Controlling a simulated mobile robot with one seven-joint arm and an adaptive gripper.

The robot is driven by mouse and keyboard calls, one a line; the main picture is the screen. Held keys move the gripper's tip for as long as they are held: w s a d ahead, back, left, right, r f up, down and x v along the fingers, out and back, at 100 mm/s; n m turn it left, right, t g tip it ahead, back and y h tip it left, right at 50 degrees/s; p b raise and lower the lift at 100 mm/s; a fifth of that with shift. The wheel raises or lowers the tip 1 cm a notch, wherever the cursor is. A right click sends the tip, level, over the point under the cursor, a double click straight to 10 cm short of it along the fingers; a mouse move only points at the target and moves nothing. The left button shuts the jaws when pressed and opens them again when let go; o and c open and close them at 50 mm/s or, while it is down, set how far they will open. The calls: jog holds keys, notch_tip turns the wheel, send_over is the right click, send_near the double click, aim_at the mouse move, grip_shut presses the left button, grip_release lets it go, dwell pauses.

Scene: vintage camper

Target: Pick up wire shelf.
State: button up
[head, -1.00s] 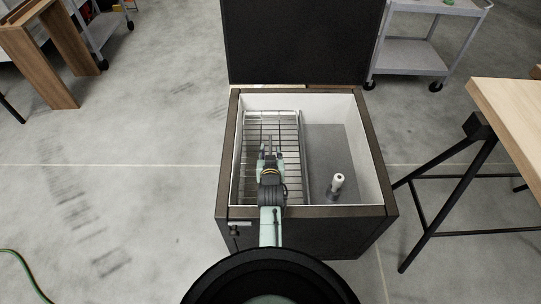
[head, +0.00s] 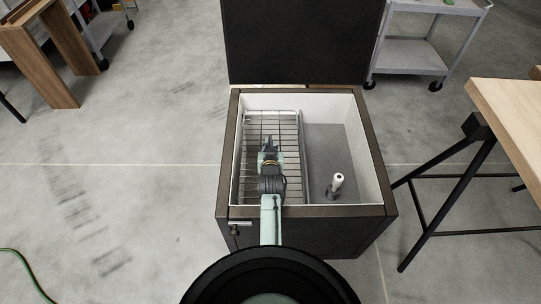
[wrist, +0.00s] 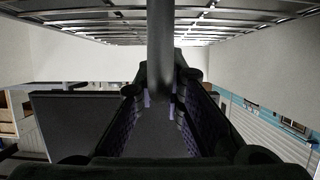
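The wire shelf (head: 256,128), a rack of thin metal bars, lies in the left half of the open dark chest. My gripper (head: 269,146) is over the middle of the shelf in the head view, fingers pointing toward the chest's back. In the wrist view my gripper (wrist: 160,92) has its fingertips close on both sides of a grey bar (wrist: 160,45) of the shelf; it looks shut on that bar. Rows of the shelf's wires (wrist: 90,18) cross the top of that view. The arm and gripper hide the shelf's near middle part.
The chest (head: 310,212) has white inner walls and a raised lid (head: 305,40) at its back. A white-topped cylinder (head: 337,184) stands in its right half. A wooden table (head: 515,105) is at right, a grey cart (head: 415,55) behind.

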grip_shut()
jog(key=shift+r, duration=0.15)
dwell(0.6)
